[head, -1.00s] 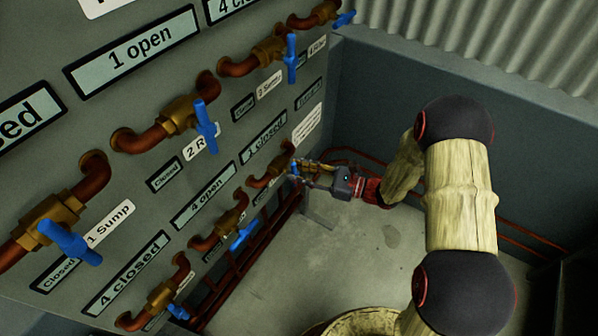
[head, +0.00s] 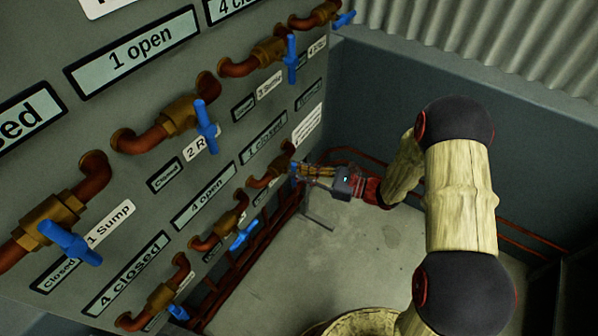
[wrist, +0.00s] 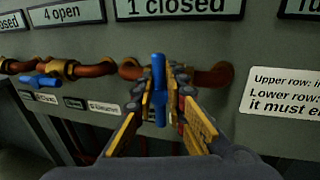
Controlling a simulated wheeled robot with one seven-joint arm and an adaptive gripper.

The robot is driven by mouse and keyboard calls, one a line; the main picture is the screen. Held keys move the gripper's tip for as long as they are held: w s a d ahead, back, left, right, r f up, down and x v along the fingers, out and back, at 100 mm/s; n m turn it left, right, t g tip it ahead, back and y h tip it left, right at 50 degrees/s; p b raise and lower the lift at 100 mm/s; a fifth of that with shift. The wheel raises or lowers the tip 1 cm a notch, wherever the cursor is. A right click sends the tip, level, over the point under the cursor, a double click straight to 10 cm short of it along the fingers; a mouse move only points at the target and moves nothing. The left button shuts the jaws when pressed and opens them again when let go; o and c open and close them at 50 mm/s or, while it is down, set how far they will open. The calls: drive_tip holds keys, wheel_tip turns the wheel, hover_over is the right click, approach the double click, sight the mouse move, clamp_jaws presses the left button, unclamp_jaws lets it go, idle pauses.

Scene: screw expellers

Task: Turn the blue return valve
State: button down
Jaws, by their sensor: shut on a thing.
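My gripper (head: 303,171) is at the far right valve of the lower row, in front of the grey panel. In the wrist view my gripper (wrist: 160,92) is shut on a blue valve handle (wrist: 158,68), with one finger on each side. The handle stands upright in that view, its top sticking out above the fingers. Its valve sits on a copper pipe (wrist: 215,76) below a sign reading "1 closed" (wrist: 180,6). In the head view only a little of this handle shows at the fingertips. The fingers hide the valve body and any nameplate under it.
Other blue-handled valves line the panel: an upper-row one (head: 205,125) by a partly hidden "2 R" label, and a lower-row one (head: 243,235), also in the wrist view (wrist: 40,81). Red pipes (head: 350,155) run along the back wall. The floor (head: 370,240) beside the panel is clear.

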drive_tip(key=shift+s+n, duration=0.1)
drive_tip(key=shift+n, duration=0.5)
drive_tip(key=n, duration=0.1)
drive_tip(key=n+h, duration=0.1)
drive_tip(key=n, duration=0.2)
drive_tip(key=shift+s+a+h, duration=0.3)
drive_tip(key=shift+s+a, duration=0.05)
drive_tip(key=shift+s+a+f+n+h+b, duration=0.1)
drive_tip(key=shift+n+h+b, duration=0.1)
drive_tip(key=shift+n+b, duration=0.35)
drive_tip(key=shift+s+a+f+n+h+b, duration=0.1)
drive_tip(key=shift+n+h+b, duration=0.15)
drive_tip(key=shift+n, duration=0.4)
drive_tip(key=shift+s+a+f+n+t+h+b, duration=0.15)
drive_tip(key=shift+n+t+h+b, duration=0.25)
drive_tip(key=shift+n+b, duration=1.05)
drive_tip(key=shift+s, duration=0.1)
drive_tip(key=c, duration=1.8)
unclamp_jaws()
